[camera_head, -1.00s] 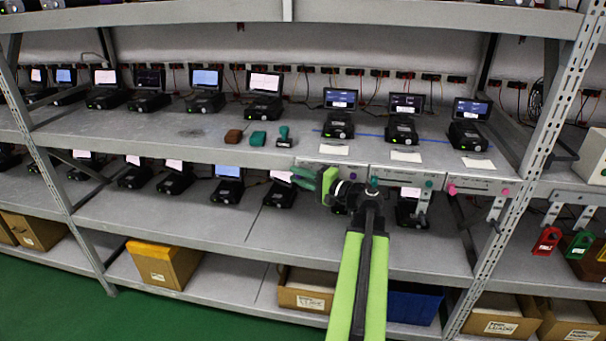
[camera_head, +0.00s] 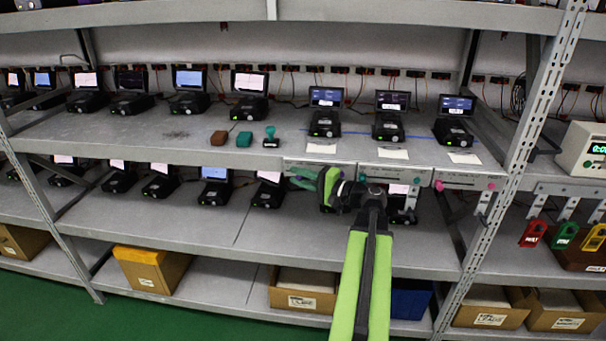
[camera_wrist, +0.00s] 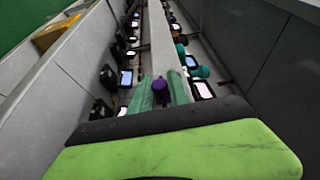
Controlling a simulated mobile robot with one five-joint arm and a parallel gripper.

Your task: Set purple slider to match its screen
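The purple slider's knob (camera_wrist: 160,86) shows in the wrist view between the two green fingers of my gripper (camera_wrist: 161,76). The fingers stand on either side of it, and contact cannot be made out. On the shelf above stand three devices with lit screens: a left one (camera_head: 326,97), a middle one (camera_head: 393,100) and a right one (camera_head: 457,105). Their readings are too small to read.
A panel with pink knobs (camera_head: 439,185) is to the right. White cards (camera_head: 321,148) lie before the devices. A lower shelf with devices runs beneath.

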